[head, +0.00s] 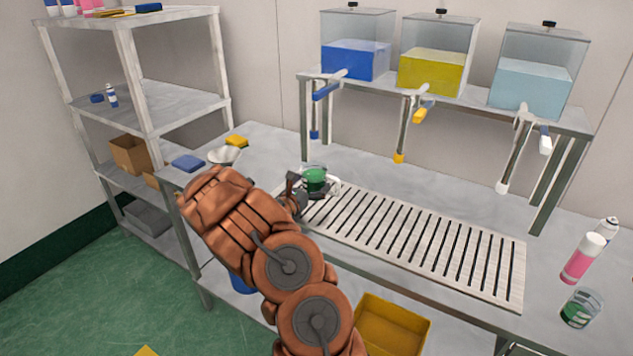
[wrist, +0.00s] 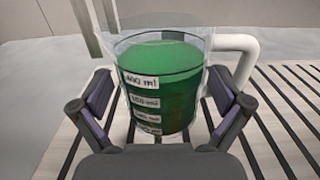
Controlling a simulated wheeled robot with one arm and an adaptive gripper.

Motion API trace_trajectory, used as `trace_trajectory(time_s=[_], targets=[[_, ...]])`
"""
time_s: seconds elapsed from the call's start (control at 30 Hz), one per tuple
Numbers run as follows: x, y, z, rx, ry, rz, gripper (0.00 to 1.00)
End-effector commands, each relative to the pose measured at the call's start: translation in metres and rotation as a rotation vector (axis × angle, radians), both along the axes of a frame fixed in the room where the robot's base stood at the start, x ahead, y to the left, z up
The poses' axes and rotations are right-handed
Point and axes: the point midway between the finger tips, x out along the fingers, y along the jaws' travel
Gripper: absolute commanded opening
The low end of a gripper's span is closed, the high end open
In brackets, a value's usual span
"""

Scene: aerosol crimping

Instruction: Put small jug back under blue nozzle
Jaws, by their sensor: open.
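The small jug (wrist: 160,85) is clear with green liquid, volume labels and a white handle (wrist: 238,55). It stands upright on the left end of the slatted grate (head: 420,240); it also shows in the head view (head: 315,177). My gripper (wrist: 163,108) is open, with one finger on each side of the jug's body. A gap shows at the left finger; contact at the right finger is unclear. The blue nozzle (head: 325,91) hangs from the blue tank, and its tube end (head: 314,134) is above and behind the jug.
Yellow (head: 432,72) and light blue (head: 530,88) tanks stand on the raised shelf. Another jug with green contents (head: 580,309) and a pink spray can (head: 583,259) are at the right end. A funnel (head: 224,155) and sponges are at the left. The grate's middle is clear.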

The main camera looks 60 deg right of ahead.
Motion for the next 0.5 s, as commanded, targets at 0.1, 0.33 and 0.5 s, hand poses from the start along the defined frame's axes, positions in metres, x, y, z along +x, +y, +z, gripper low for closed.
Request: trace_trajectory(time_s=[0.1,0.33,0.5], targets=[[0.000,0.021,-0.003,0.001,0.005,0.003,1.00],[-0.001,0.055,-0.004,0.002,0.003,0.003,1.00],[-0.003,0.075,-0.003,0.000,0.004,0.001,1.00]])
